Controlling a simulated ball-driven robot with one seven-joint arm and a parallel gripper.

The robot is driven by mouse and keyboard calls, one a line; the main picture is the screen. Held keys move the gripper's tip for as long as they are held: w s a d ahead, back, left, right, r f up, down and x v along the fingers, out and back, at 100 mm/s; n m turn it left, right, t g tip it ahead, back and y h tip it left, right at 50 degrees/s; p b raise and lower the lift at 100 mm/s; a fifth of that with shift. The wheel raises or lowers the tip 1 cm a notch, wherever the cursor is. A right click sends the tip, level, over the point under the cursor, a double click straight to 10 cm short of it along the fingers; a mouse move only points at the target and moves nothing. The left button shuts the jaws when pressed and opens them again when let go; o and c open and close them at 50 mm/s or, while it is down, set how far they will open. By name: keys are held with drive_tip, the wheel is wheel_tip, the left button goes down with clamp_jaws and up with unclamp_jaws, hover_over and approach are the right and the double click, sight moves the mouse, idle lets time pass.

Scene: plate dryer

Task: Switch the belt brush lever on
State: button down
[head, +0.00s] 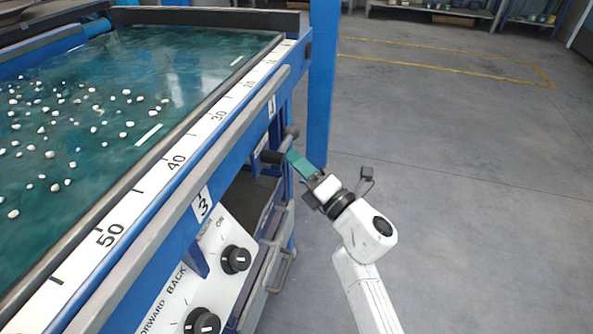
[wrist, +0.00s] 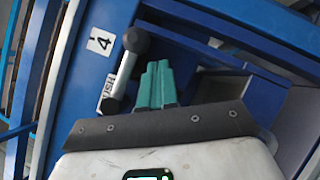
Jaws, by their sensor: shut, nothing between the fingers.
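The belt brush lever shows in the wrist view as a pale metal rod with a black knob (wrist: 137,40) at one end and a black end at the other. A partly hidden label ending in "USH" (wrist: 107,85) lies beside it. In the head view the lever (head: 272,157) sticks out from the blue side frame, partly hidden. My gripper (head: 292,157) has teal fingers, shut and empty. In the wrist view the fingers (wrist: 158,68) lie just right of the rod, their tips below the knob. I cannot tell whether they touch it.
The belt table (head: 150,190) with white pieces and a numbered ruler edge fills the left. A white panel with black knobs (head: 236,259) sits below it. A blue post (head: 322,90) stands behind my gripper. The grey floor (head: 470,170) to the right is clear.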

drive_tip(key=shift+w+d+r+p, duration=0.15)
drive_tip(key=shift+w+r+p, duration=0.25)
drive_tip(key=shift+r, duration=0.3)
drive_tip(key=shift+w+d+r, duration=0.1)
drive_tip(key=shift+w+r, duration=0.05)
drive_tip(key=shift+r, duration=0.15)
drive_tip(key=shift+f, duration=0.1)
drive_tip(key=s+d+f+b, duration=0.1)
drive_tip(key=s+d+f, duration=0.2)
drive_tip(key=d+f, duration=0.5)
wheel_tip(320, 180, down, 2)
drive_tip(key=shift+s+d+f+b, duration=0.1)
drive_tip(key=shift+s+d+b, duration=0.1)
drive_tip(key=shift+b, duration=0.15)
idle(0.4)
